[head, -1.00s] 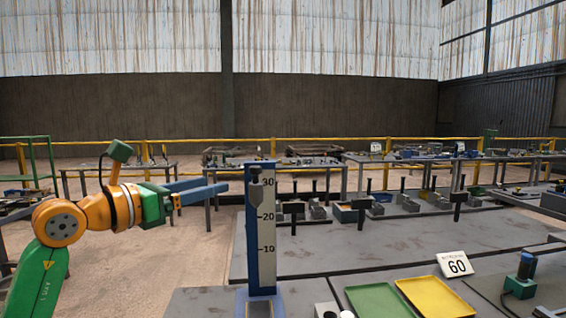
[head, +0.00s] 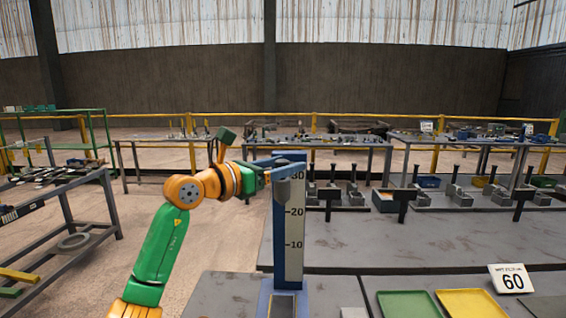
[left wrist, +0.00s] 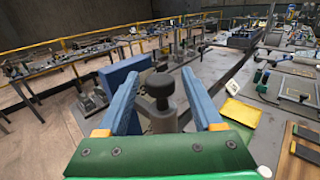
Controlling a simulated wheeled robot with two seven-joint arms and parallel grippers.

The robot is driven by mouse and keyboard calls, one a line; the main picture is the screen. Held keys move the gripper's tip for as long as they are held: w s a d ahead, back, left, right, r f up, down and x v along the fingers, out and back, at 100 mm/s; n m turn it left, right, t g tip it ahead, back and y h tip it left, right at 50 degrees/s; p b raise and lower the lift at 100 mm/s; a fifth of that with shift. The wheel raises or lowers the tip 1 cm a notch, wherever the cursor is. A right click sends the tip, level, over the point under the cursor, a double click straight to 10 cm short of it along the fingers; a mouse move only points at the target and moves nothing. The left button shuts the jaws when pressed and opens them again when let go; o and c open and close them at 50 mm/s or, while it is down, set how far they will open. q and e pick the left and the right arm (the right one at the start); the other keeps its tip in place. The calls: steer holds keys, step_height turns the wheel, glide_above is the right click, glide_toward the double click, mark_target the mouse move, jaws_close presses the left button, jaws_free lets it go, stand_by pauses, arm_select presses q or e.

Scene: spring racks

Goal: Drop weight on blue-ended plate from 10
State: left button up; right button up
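A tall drop post (head: 279,230) with a white scale marked 10, 20 and 30 stands in front of me in the head view. In the left wrist view the weight shows as a black knob (left wrist: 160,86) over a grey body. My left gripper (head: 277,166) is at the post's top; its blue fingers (left wrist: 162,80) are spread, one on each side of the knob, with gaps visible. At the post's foot is a dark plate (head: 283,305) in a blue-edged base. My right gripper is out of view.
Grey fixtures with black levers (head: 453,185) stand behind. A rack (head: 70,220) stands at far left.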

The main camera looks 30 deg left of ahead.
arm_select(q)
steer(key=shift+s, duration=0.15)
jaws_close()
stand_by(1.1)
